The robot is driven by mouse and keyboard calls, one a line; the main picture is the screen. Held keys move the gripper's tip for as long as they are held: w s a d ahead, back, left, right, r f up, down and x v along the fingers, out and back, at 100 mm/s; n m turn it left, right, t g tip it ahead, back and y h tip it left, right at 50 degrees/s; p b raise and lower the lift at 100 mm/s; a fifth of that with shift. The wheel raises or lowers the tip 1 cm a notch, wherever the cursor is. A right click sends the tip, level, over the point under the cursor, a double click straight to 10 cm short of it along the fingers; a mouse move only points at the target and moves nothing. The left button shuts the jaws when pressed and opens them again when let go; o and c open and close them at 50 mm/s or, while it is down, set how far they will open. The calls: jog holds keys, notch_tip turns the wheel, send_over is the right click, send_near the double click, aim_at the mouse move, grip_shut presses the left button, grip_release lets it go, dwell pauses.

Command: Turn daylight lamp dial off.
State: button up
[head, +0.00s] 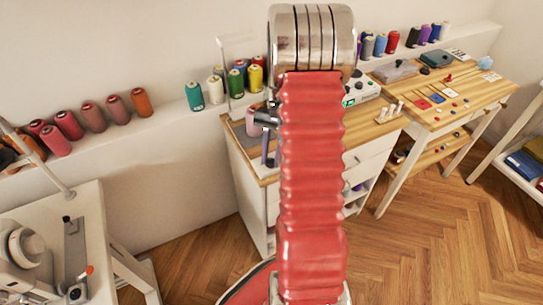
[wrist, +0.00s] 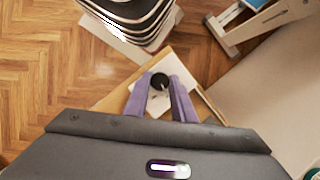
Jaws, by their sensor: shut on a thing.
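In the wrist view a round black dial (wrist: 159,81) with a light pointer mark sits on a pale base. My gripper (wrist: 161,88) reaches over it with its two purple fingers, one on each side of the dial. The fingers are shut on it. In the head view my red arm covers most of the gripper and the dial. Only a dark and purple part of my gripper (head: 268,150) shows left of the arm, over the wooden-topped desk. Where the dial's pointer stands relative to off cannot be told.
The white desk (head: 376,130) has a wooden top with small spools. A second wooden table (head: 480,95) behind right holds sewing items. Thread cones (head: 194,96) line the wall ledge. A white table (head: 90,215) with a machine stands at left. Herringbone floor (head: 440,240) is clear at right.

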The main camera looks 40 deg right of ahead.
jog(key=n, duration=0.2)
jog(key=n+g+h, duration=0.1)
jog(key=n, duration=0.3)
jog(key=shift+w+a+g+h, duration=0.15)
jog(key=shift+w+g+h, duration=0.1)
jog(key=shift+g+h, duration=0.15)
jog(key=n+h, duration=0.1)
jog(key=n, duration=0.3)
jog(key=shift+a, duration=0.1)
jog(key=shift+a+n+g+h, duration=0.15)
jog(key=shift+n+h, duration=0.25)
jog(key=shift+n, duration=0.45)
jog(key=shift+d+n+g+h, duration=0.15)
jog(key=shift+n+h, duration=0.25)
jog(key=shift+n, duration=0.45)
jog(key=shift+a, duration=0.1)
jog(key=o, duration=1.1)
jog(key=shift+c, duration=0.2)
jog(key=shift+r, duration=0.1)
jog(key=v, duration=1.3)
jog(key=shift+w+r, duration=0.2)
jog(key=shift+r, duration=0.05)
